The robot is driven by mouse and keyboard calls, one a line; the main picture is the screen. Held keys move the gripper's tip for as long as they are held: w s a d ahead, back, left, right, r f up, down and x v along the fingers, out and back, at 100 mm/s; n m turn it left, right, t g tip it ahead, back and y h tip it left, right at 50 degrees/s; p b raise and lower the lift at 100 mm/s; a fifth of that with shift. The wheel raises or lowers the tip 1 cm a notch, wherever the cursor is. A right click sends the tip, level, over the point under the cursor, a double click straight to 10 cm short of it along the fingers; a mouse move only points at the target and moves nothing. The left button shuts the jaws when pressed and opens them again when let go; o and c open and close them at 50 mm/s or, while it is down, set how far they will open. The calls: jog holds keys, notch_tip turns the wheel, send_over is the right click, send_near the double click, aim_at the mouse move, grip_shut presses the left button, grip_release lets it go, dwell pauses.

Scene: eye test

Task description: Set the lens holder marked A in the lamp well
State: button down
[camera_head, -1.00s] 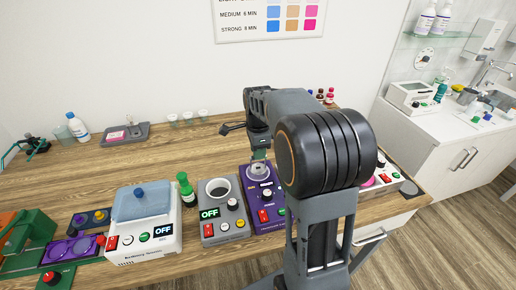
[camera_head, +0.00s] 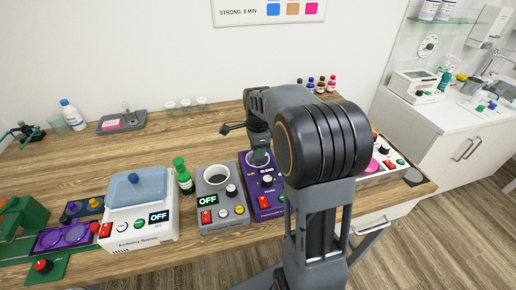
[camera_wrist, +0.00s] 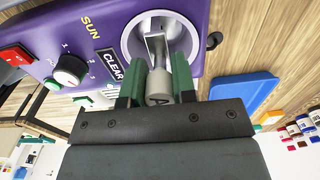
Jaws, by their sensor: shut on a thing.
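My gripper (camera_wrist: 160,78), with green fingers, is shut on a pale grey cylindrical holder (camera_wrist: 158,99) marked A. A bright metal-like part stretches from the holder into the round grey lamp well (camera_wrist: 130,42) on the purple unit (camera_wrist: 205,28). The holder's far end is over or within the well's opening; I cannot tell whether it touches the bottom. In the head view my gripper (camera_head: 258,152) is right at the well at the back of the purple unit (camera_head: 263,205), and the arm hides part of it.
The purple unit has a dial (camera_wrist: 70,70), a red switch (camera_wrist: 16,54) and a CLEAR label. A grey unit with a cup (camera_head: 216,175) stands to its left, then a green bottle (camera_head: 183,177) and a blue-lidded box (camera_head: 138,190). A blue pad (camera_wrist: 245,93) lies near the well.

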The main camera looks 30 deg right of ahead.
jog(key=shift+f, duration=0.35)
dwell(0.6)
jog(key=c, duration=0.5)
grip_release()
jog(key=shift+r, duration=0.15)
jog(key=shift+r+p, duration=2.25)
jog(key=shift+r, duration=0.65)
